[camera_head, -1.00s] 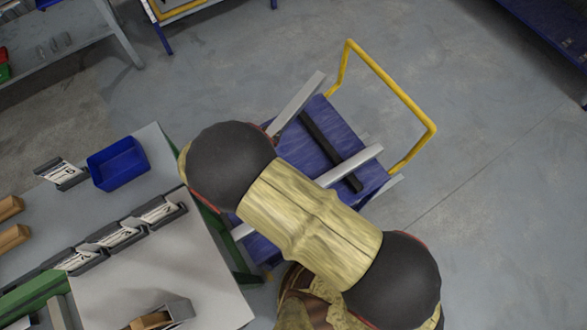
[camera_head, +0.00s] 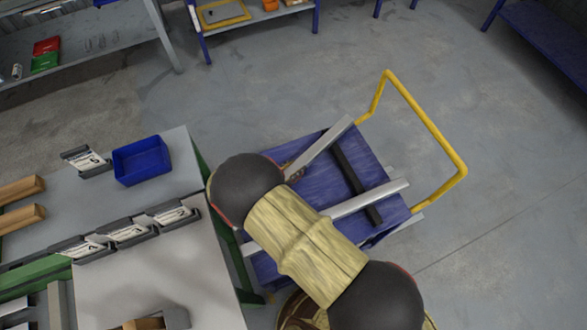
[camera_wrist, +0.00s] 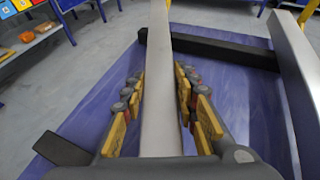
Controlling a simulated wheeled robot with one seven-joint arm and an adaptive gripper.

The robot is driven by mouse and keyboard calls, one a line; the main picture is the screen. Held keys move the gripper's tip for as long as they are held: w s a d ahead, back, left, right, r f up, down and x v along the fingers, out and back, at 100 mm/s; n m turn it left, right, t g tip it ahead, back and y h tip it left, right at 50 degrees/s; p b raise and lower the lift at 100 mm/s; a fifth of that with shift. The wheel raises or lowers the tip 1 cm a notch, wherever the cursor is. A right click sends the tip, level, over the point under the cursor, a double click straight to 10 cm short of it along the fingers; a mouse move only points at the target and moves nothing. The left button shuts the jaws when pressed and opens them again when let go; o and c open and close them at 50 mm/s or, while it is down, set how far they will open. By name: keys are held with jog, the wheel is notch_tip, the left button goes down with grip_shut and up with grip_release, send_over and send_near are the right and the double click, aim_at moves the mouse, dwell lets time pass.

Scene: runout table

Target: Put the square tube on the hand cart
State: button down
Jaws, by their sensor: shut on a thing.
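The square tube is a long light-grey bar (camera_head: 326,142). It also runs up the middle of the wrist view (camera_wrist: 158,60). My gripper (camera_wrist: 160,82) is shut on it, with a padded finger along each side. In the head view my gripper (camera_head: 293,174) is mostly hidden by my arm. The hand cart (camera_head: 308,178) has a blue deck and a yellow handle (camera_head: 432,125). The held tube is over the deck and crosses above a black bar (camera_head: 356,180). I cannot tell whether it touches the bar.
A second grey bar (camera_head: 367,199) lies across the black bar, right of the held tube. A dark block (camera_wrist: 62,148) shows at lower left in the wrist view. A workbench with a blue bin (camera_head: 141,160) stands left of the cart. Floor right of the handle is clear.

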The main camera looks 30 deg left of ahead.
jog(key=shift+f, duration=0.1)
jog(key=c, duration=1.4)
grip_release()
